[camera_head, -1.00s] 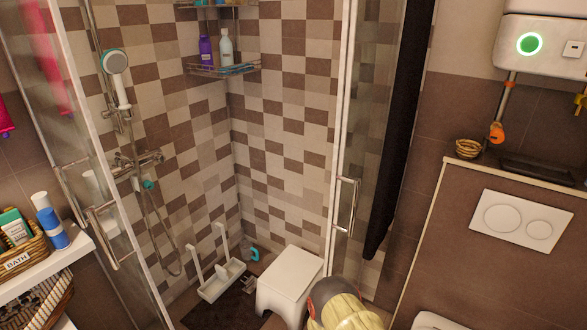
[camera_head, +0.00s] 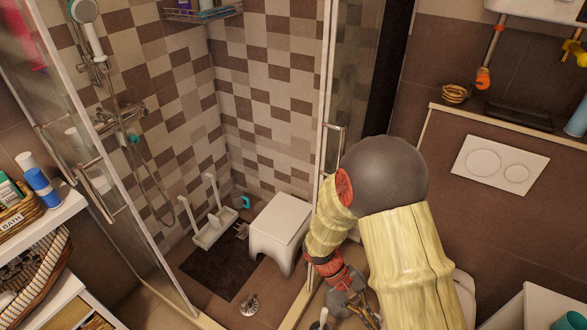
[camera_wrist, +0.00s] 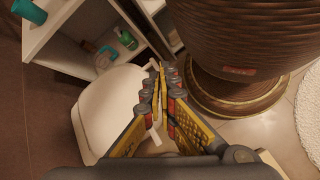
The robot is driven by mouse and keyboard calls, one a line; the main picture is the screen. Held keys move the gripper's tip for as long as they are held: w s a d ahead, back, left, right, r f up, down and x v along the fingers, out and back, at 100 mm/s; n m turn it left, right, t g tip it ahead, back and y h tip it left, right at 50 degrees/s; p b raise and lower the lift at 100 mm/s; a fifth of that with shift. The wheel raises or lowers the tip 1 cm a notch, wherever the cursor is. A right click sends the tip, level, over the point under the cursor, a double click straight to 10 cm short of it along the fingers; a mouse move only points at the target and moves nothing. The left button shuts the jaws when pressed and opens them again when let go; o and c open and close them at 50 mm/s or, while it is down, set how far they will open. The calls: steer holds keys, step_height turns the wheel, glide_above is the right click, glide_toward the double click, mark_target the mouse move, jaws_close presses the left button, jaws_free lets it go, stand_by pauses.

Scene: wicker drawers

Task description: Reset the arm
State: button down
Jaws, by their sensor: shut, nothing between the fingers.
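My arm shows large at the lower right of the head view, folded, with a dark grey joint and pale yellow covers. My gripper (camera_head: 362,312) hangs low near the bottom edge there, partly cut off. In the wrist view my gripper (camera_wrist: 160,70) has its yellow and grey fingers together at the tips, with nothing between them.
A white shelf unit (camera_wrist: 75,40) with small bottles stands beside the toilet.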

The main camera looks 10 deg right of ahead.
steer(key=w+a+r+m+t+y+p, duration=0.1)
steer(key=a+r+t+y, duration=0.25)
steer(key=r, duration=0.65)
steer(key=w+a+r+t+y+p, duration=0.2)
steer(key=a+r+t, duration=0.25)
steer(key=r, duration=0.55)
step_height(320, 180, up, 16)
steer(key=s+a+m+t+p, duration=0.1)
steer(key=s+t+p, duration=0.1)
steer(key=t, duration=0.2)
steer(key=shift+s+r+t, duration=0.2)
steer(key=shift+s+t, duration=0.05)
steer(key=shift+t, duration=0.15)
steer(key=shift+y, duration=0.25)
